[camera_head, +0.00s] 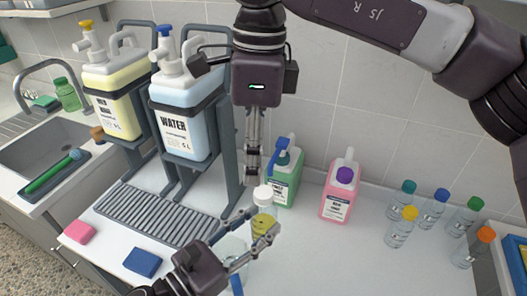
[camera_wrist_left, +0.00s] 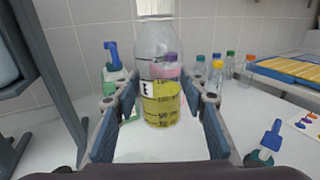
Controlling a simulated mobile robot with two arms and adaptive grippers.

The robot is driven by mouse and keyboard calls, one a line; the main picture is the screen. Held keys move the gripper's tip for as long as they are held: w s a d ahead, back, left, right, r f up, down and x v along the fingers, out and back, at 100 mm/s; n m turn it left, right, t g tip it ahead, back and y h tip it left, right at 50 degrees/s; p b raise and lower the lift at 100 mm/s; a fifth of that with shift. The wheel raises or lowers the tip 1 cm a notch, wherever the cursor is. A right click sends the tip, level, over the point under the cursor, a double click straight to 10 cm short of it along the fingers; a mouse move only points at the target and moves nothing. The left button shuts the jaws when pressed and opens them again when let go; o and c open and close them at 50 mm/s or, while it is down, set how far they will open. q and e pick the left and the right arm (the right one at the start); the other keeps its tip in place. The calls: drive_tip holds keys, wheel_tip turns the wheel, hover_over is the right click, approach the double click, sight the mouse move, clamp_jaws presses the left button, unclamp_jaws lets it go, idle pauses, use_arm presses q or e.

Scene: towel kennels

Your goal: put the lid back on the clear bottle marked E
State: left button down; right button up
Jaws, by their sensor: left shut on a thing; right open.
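The clear bottle marked E (camera_wrist_left: 158,95) holds yellow liquid and stands upright between the fingers of my left gripper (camera_wrist_left: 157,103). In the head view the bottle (camera_head: 263,226) is partly hidden by my left gripper (camera_head: 250,230), which is shut on it. A white lid (camera_head: 263,193) shows at the bottle's mouth; I cannot tell whether it is fully seated. In the left wrist view its pale top (camera_wrist_left: 156,8) is cut by the upper edge. My right gripper (camera_head: 254,176) is open, pointing down just above the lid.
Behind stand a green bottle (camera_head: 287,180) with a blue pump and a pink bottle (camera_head: 340,190). Several small capped bottles (camera_head: 435,210) stand at the right. The rack with yellow and blue jugs (camera_head: 182,115) is at left. A blue sponge (camera_head: 142,262) lies in front.

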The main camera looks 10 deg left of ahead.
sight(264, 191)
drive_tip(key=shift+w+d+h, duration=0.4)
drive_tip(key=shift+w+d, duration=0.05)
drive_tip(key=shift+d, duration=0.4)
drive_tip(key=shift+f, duration=0.1)
drive_tip(key=shift+f, duration=3.95)
clamp_jaws()
